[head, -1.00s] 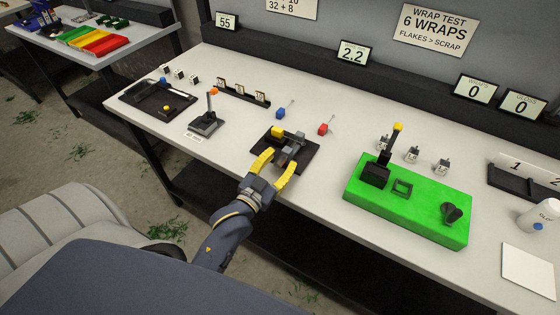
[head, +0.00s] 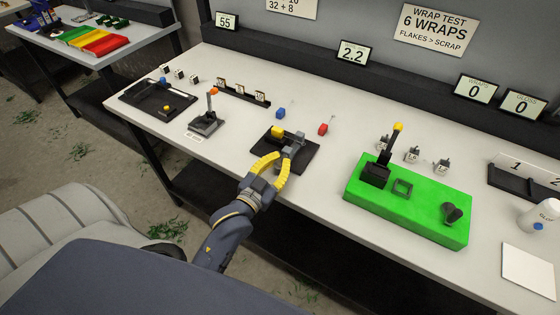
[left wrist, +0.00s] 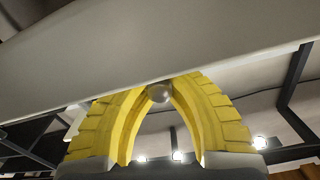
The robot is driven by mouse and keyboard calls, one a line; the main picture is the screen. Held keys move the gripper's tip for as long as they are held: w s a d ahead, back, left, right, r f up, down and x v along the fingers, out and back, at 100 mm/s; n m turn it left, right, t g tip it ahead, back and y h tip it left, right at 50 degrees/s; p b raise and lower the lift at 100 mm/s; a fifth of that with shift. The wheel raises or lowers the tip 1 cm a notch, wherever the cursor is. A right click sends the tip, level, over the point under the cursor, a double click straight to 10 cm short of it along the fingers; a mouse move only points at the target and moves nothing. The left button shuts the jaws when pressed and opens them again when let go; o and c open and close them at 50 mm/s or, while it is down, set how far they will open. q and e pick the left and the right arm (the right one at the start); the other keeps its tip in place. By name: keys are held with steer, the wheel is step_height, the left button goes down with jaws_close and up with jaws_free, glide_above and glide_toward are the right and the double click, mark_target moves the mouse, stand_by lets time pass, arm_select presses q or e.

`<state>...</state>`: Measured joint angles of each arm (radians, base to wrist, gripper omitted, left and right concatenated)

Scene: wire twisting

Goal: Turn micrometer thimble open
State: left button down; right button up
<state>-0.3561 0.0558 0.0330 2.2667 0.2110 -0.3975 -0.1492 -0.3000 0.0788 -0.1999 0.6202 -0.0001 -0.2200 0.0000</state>
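The micrometer (head: 299,139) is a grey device on a black base plate (head: 309,158) near the table's front edge. My left gripper (head: 283,156) has yellow fingers and reaches in from the front. Its fingers are drawn together at the front end of the micrometer. In the left wrist view, the round silver end of the thimble (left wrist: 160,92) sits between the two curved fingers, and the gripper (left wrist: 163,84) appears shut on it. The fingertips are partly hidden there by a pale surface. My right gripper is not in view.
A green fixture (head: 420,212) stands to the right, and a lever stand (head: 206,122) to the left. A display (head: 353,53) reads 2.2.

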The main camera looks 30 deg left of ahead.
arm_select(q)
steer(key=shift+r, duration=0.15)
steer(key=n, duration=0.4)
steer(key=shift+r, duration=0.1)
steer(key=shift+n, duration=1.4)
steer(key=shift+a+r+n, duration=0.1)
steer(key=shift+n, duration=0.2)
steer(key=c, duration=1.2)
jaws_free()
steer(key=shift+f, duration=0.2)
steer(key=shift+c, duration=0.2)
steer(key=shift+s, duration=0.1)
steer(key=s, duration=1.1)
steer(key=shift+s, duration=0.4)
steer(key=shift+a, duration=0.1)
